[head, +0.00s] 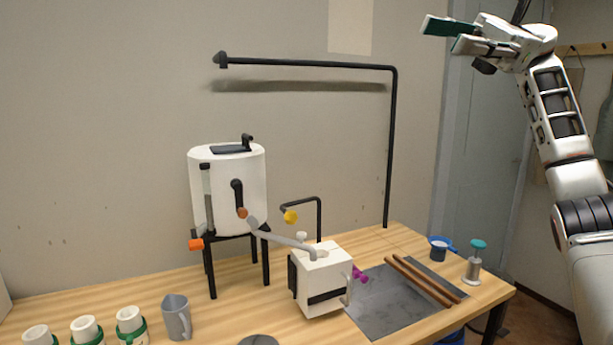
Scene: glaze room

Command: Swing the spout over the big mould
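A white tank (228,185) stands on a black stand at the middle left of the table. A grey spout (280,236) runs from an orange joint on its front, down and to the right. Its far end overlaps the top of the big mould (325,268), a white block with a black strap. I cannot tell whether the end is centred over the mould's opening or how high above it. My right gripper (442,33) is raised at the upper right, open and empty, far from the spout. My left gripper is not in view.
Small white moulds with green bands (86,329) and a grey jug (177,317) stand at the front left. A tall black overhead arm (392,150) rises behind. A dark mat (385,305) with brown rods (420,281) lies right of the big mould.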

